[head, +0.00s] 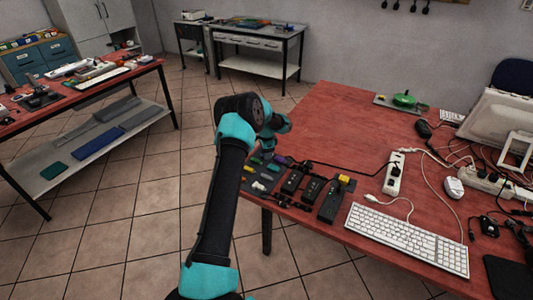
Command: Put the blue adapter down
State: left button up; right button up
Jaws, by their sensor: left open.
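My left arm reaches over the near left corner of the red table (335,125). My left gripper (272,146) is at its end, just above the far side of a dark mat (262,178). The gripper is open, and its fingers are small and partly hidden by the wrist. Several small coloured pieces lie on the mat below it. One bluish piece (256,161) lies close to the gripper and may be the blue adapter, but it is too small to be sure. I see nothing clearly held. My right gripper is not in view.
Black adapters (313,188) lie right of the mat, one beside a yellow block (345,180). The table's back left is clear.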

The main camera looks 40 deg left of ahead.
pick_arm(q)
notch_tip(320, 180, up, 17)
jog(key=shift+w+d, duration=0.15)
jog(key=shift+w, duration=0.15)
dwell(0.4)
dwell(0.6)
